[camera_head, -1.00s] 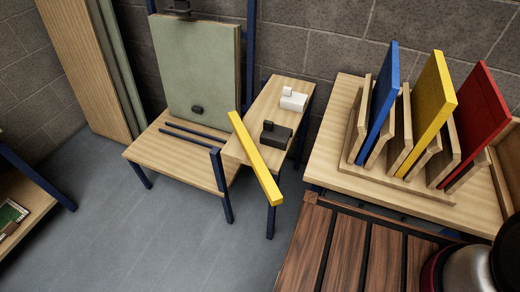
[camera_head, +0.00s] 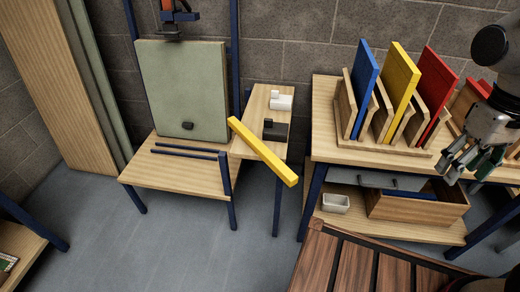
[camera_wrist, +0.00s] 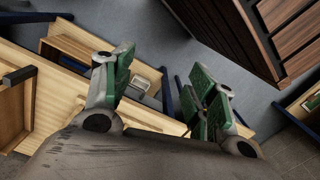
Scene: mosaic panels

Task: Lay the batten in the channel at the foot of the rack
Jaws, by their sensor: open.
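The yellow batten (camera_head: 265,153) lies on the small side table (camera_head: 252,103), tilted, with its near end overhanging the front edge. The rack (camera_head: 231,50) has blue posts, and a green panel (camera_head: 183,90) stands against it. At its foot, two dark blue rails (camera_head: 188,151) form the channel on the wooden bench top; the space between them looks empty. My gripper (camera_head: 462,165) is at the right of the head view, open and empty, well to the right of the batten. In the wrist view its green-padded fingers (camera_wrist: 165,75) are apart with nothing between them; the batten does not show there.
A black block (camera_head: 275,130) and a white block (camera_head: 280,101) sit on the side table. A workbench (camera_head: 325,145) with blue, yellow and red panels in wooden slots stands between my gripper and the batten. A slatted dark wood top (camera_head: 350,272) is in front.

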